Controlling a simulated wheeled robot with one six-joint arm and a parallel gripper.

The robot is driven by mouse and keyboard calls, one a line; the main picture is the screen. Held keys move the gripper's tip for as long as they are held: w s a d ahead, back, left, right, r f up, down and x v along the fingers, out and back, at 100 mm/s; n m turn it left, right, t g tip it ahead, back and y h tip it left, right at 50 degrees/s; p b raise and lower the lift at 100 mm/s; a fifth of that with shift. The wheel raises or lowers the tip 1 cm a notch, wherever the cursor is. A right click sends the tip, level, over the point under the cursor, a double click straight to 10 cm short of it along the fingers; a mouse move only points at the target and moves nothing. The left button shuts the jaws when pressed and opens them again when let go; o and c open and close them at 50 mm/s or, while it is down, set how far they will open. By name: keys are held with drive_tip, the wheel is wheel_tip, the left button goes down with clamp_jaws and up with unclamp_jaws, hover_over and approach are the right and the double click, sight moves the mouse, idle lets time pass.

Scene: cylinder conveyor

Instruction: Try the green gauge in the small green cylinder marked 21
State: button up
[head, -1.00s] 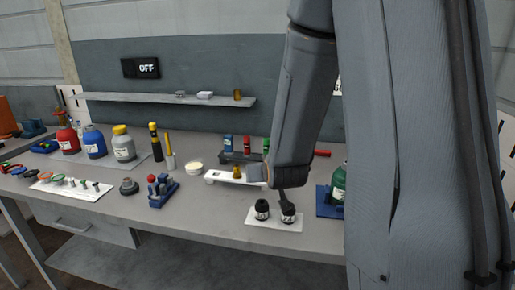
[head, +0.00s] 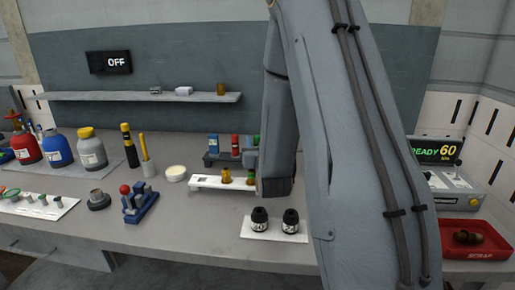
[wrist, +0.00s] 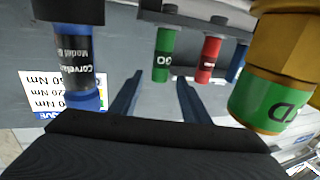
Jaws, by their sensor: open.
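A green gauge (wrist: 163,55) marked GO hangs from a dark rack (wrist: 200,20) in the wrist view, beside a red gauge (wrist: 208,58) and a blue one (wrist: 237,62). My gripper (wrist: 158,80) is open and empty, its two fingers apart, pointing at the green gauge's end. A brass cylinder with a green band (wrist: 270,95) is close at the right; its marking is only partly seen. In the head view, brass cylinders (head: 226,177) stand on a white tray (head: 208,182). I cannot read 21 on any. My arm hides the gripper there.
A dark and blue tool (wrist: 82,60) is close at the left in the wrist view. Two black-topped pots (head: 259,220) stand on a white mat (head: 270,237) at the bench front. A red scrap tray (head: 470,228) and a display reading READY 60 (head: 437,150) are at the right.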

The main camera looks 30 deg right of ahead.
sight(258, 138)
drive_tip(key=shift+p+x, duration=0.3)
drive_tip(key=shift+x, duration=1.25)
drive_tip(key=shift+c, duration=0.3)
clamp_jaws()
drive_tip(key=shift+r, duration=0.1)
